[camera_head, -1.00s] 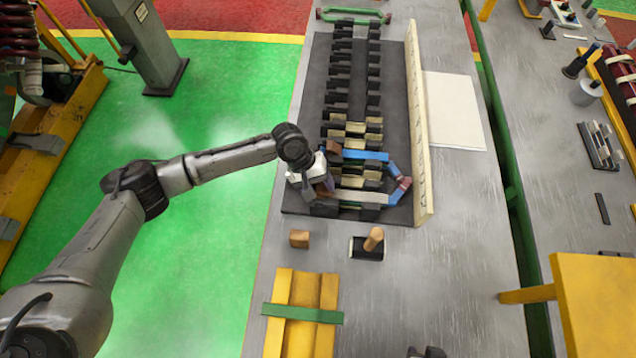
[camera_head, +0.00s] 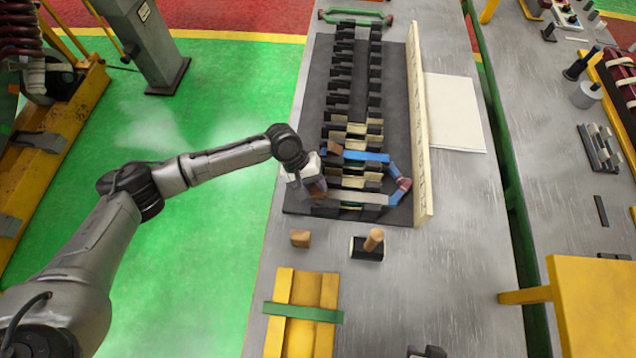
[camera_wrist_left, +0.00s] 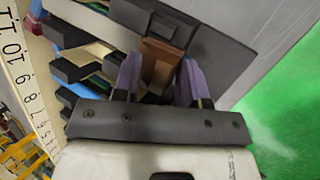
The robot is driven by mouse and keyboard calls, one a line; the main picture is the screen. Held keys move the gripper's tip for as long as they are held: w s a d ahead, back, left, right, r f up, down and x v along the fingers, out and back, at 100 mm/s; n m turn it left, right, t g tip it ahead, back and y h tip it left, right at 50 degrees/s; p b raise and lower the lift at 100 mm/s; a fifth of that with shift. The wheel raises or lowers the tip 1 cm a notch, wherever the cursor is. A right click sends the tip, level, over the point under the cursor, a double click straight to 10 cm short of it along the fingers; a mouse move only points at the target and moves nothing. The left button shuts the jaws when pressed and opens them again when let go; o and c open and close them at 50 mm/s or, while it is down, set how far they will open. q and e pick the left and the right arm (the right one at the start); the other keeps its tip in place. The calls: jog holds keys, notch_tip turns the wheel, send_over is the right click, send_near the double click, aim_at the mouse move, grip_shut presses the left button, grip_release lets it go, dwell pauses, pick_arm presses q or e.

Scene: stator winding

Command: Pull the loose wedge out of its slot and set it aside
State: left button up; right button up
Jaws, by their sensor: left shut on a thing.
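The stator model, a dark base (camera_head: 347,85) with rows of black teeth and slots, lies on the bench. A blue coil (camera_head: 365,156) with a grey side lies across its near slots. My left gripper (camera_head: 318,184) is at the left end of these slots. In the left wrist view its two purple fingers (camera_wrist_left: 160,82) are shut on a brown wedge (camera_wrist_left: 162,62), which also shows in the head view (camera_head: 319,188). The wedge's far end lies against the dark stator part; how deep it sits in a slot is hidden. My right gripper is out of view.
A cream numbered rule (camera_head: 418,130) stands along the stator's right side. In front are a small brown block (camera_head: 300,238), a wooden-handled tool (camera_head: 373,240) on a dark block, and a yellow tray (camera_head: 277,330) with a green strap.

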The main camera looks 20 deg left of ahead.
pick_arm(q)
jog(key=shift+s+a+f, duration=0.15)
jog(key=shift+s+a, duration=0.05)
jog(key=shift+a, duration=0.4)
jog(key=o, duration=1)
jog(key=shift+d, duration=0.1)
jog(key=v, duration=1.4)
jog(key=shift+p, duration=0.3)
